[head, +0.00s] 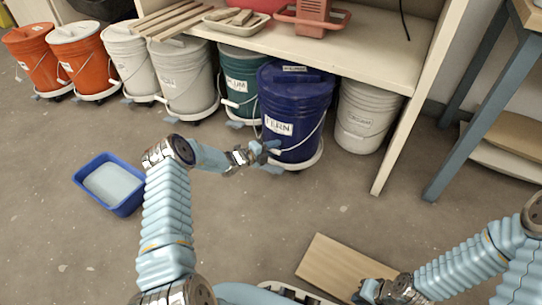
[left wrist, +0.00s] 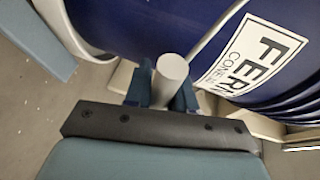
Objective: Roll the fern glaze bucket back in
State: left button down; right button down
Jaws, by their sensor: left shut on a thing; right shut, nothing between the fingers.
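The fern glaze bucket (head: 310,110) is dark blue with a white FERN label and stands upright on a white wheeled dolly (head: 304,163). Its top stands out in front of the shelf edge. The bucket's blue side and label (left wrist: 262,55) fill the upper right of the left wrist view. My left gripper (head: 268,157) is at its lower front left, shut on the pale round grip of its wire handle (left wrist: 171,70). My right gripper (head: 362,292) is shut and empty, low in the head view near a wooden board.
A teal bucket (head: 240,75) stands left of the fern bucket and a white bucket (head: 362,120) right of it, under the shelf (head: 350,45). More buckets on dollies line the left. A blue tub (head: 82,190) and a wooden board (head: 335,262) lie on the floor.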

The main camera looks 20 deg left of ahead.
pick_arm(q)
jog(key=shift+w+r, duration=0.1)
jog(key=shift+w, duration=0.05)
jog(key=c, duration=1)
grip_release()
jog(key=shift+c, duration=0.2)
jog(key=p+v, duration=0.3)
jog(key=v, duration=1)
jog(key=shift+s+a, duration=0.25)
jog(key=shift+s, duration=0.1)
jog(key=shift+r, duration=0.1)
